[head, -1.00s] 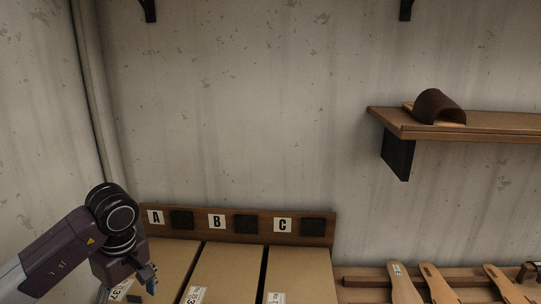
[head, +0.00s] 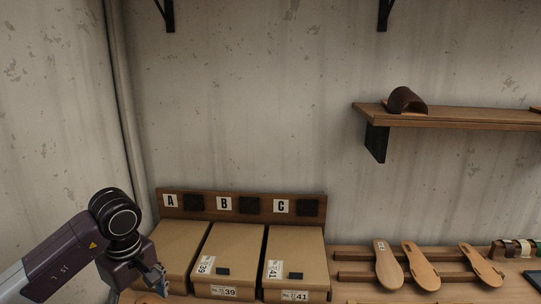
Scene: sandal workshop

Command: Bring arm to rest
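My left arm comes in from the lower left, and its gripper (head: 160,281) points down in front of the left cardboard box. Its fingers are small and partly cut by the angle, so I cannot tell whether they are open or shut. My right gripper is not in view. Three closed cardboard boxes stand side by side below the labels A, B and C: the left box (head: 176,246), the middle box (head: 228,248) and the right box (head: 295,250). The left box's front is partly hidden by my gripper.
A brown label board (head: 240,205) runs behind the boxes. Several sandal soles (head: 420,266) lie on a wooden rack at the right. A wall shelf (head: 460,119) holds a sandal with a dark brown strap (head: 406,100). The wall space above the boxes is clear.

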